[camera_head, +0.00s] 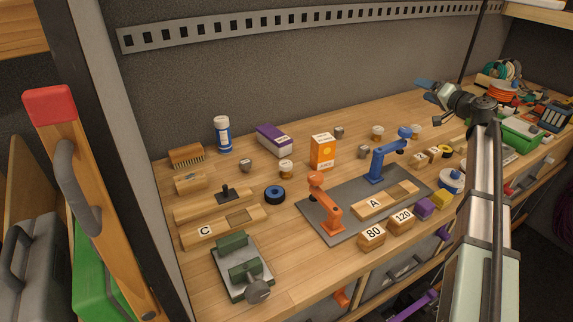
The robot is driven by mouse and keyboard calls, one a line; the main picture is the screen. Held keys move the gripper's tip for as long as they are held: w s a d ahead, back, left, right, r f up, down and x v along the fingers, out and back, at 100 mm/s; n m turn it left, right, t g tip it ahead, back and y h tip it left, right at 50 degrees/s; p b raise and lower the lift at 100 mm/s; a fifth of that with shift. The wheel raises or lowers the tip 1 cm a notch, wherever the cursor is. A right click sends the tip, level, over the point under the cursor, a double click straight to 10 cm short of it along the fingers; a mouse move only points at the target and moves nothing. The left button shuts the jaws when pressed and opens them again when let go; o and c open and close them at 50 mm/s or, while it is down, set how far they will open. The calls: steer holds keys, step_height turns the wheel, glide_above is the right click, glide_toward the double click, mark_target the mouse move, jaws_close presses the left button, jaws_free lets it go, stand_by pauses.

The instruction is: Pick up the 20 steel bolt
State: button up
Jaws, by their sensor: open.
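No label reading 20 can be made out. Several small grey metal pieces stand on the wooden bench: one at the left (246,165), one at the back (339,131) and one right of the orange box (363,151). They look like steel bolts or nuts, but they are too small to tell which is the 20 steel bolt. My gripper (428,102) is raised at the right, above the back of the bench, with its fingers apart and nothing seen between them. It is apart from all the grey pieces.
A grey mat (296,205) holds orange (323,205) and blue (388,155) clamps and block A (374,204). A green vise (240,268) is front left.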

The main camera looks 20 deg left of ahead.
steer(key=s+a+f+n+g+y, duration=0.1)
steer(key=s+a+n+g, duration=0.15)
steer(key=a, duration=0.45)
steer(key=s+a+n+g, duration=0.2)
steer(key=a+n, duration=0.1)
steer(key=a, duration=0.5)
steer(key=n+g+h, duration=0.8)
steer(key=n+h, duration=0.1)
steer(key=n, duration=0.2)
glide_above(245, 162)
steer(key=d, duration=0.4)
steer(key=shift+d+x, duration=0.65)
steer(key=shift+x, duration=2.25)
steer(key=x, duration=0.8)
steer(key=shift+a+r, duration=0.1)
steer(key=shift+a, duration=0.15)
steer(key=shift+y, duration=0.3)
steer(key=shift+x, duration=2.65)
steer(key=shift+s+a, duration=0.1)
steer(key=shift+s, duration=0.05)
steer(key=c, duration=1.1)
steer(key=shift+r, duration=0.1)
